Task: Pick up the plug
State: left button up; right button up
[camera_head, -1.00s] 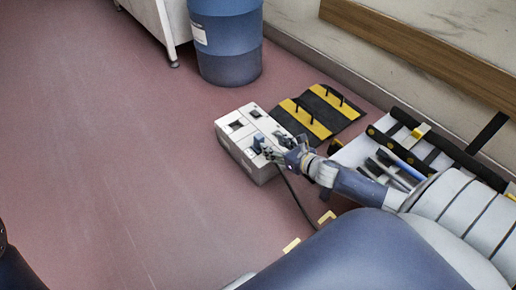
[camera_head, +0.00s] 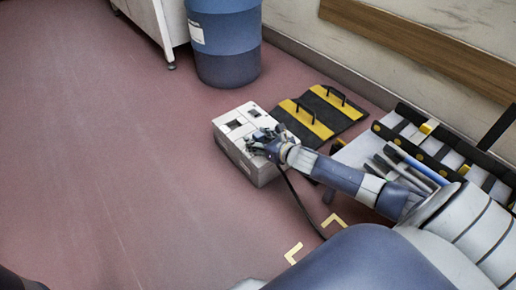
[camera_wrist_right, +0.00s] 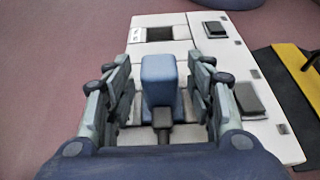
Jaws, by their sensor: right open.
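The plug (camera_wrist_right: 160,78) is a blue block with a dark lower end, standing on top of the white box. In the right wrist view it is centred between the fingers of my right gripper (camera_wrist_right: 157,92). The fingers are open on either side of it, with gaps showing. In the head view my right gripper (camera_head: 262,144) is over the box's near right part and hides most of the plug. A black cable (camera_head: 297,198) runs from there down to the floor. My left gripper is not in view.
The white box (camera_head: 233,128) has dark square sockets on top. Black-and-yellow striped plates with handles (camera_head: 318,115) lie beside it. A tool tray (camera_head: 395,150) is at the right, a blue barrel (camera_head: 226,55) behind. The red floor at left is clear.

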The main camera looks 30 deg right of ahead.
jog(key=shift+w, duration=0.15)
grip_shut()
jog(key=shift+r, duration=0.2)
